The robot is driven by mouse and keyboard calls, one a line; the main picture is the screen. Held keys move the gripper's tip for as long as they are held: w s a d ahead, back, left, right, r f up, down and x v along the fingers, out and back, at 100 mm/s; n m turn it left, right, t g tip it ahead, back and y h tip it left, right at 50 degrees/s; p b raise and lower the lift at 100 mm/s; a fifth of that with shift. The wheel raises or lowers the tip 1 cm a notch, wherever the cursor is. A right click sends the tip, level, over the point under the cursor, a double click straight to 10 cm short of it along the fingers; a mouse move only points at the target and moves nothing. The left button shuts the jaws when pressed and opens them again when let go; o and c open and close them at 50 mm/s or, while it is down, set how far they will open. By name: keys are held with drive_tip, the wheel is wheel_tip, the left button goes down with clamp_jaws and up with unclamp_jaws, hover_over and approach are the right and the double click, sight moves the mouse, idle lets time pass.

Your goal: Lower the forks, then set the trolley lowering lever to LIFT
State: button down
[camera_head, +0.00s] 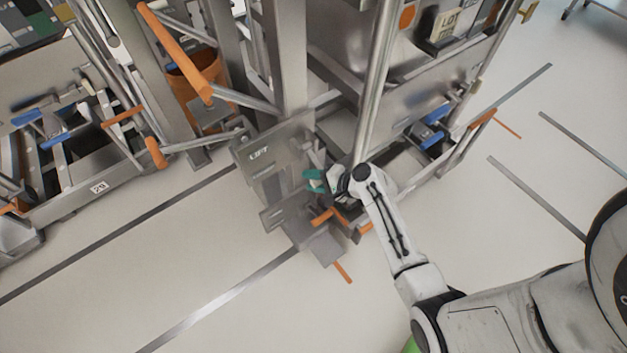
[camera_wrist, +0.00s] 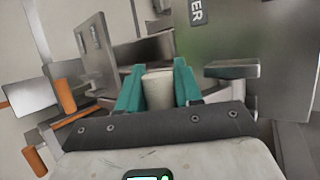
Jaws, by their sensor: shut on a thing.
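My gripper (camera_head: 316,181) has teal fingers and is at the side of the metal trolley (camera_head: 288,60), just right of a grey plate marked LIFT (camera_head: 265,160). In the wrist view my gripper (camera_wrist: 158,82) is shut on a pale, rounded lever end (camera_wrist: 157,90), which I take for the lowering lever. The rest of the lever is hidden behind the fingers. A plate ending in the letters "ER" (camera_wrist: 196,14) stands just above and right of the fingers. The lever's exact setting cannot be told. I cannot make out the forks clearly.
Orange pedals or handles (camera_head: 342,271) stick out low at the trolley's base. An orange bar (camera_head: 178,48) and an orange bin (camera_head: 192,90) are at the upper left. Another metal frame (camera_head: 60,195) stands left. The pale floor (camera_head: 200,260) in front is clear.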

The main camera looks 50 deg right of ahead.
drive_tip(key=shift+w+d+r, duration=0.1)
drive_tip(key=shift+d, duration=0.15)
drive_tip(key=c, duration=0.8)
unclamp_jaws()
drive_tip(key=shift+c, duration=0.2)
drive_tip(key=v, duration=1)
drive_tip(key=shift+s+p, duration=0.3)
drive_tip(key=shift+p, duration=0.1)
drive_tip(key=shift+a+r, duration=0.1)
drive_tip(key=s+a+n+g+y, duration=0.2)
drive_tip(key=s+a+n+g, duration=0.3)
drive_tip(key=a+n, duration=0.55)
drive_tip(key=s+a+r+n+g+h, duration=0.3)
drive_tip(key=s+r+n+g+h, duration=0.1)
drive_tip(key=s+r+n+g, duration=0.2)
drive_tip(key=shift+s+n, duration=0.65)
drive_tip(key=shift+n, duration=0.3)
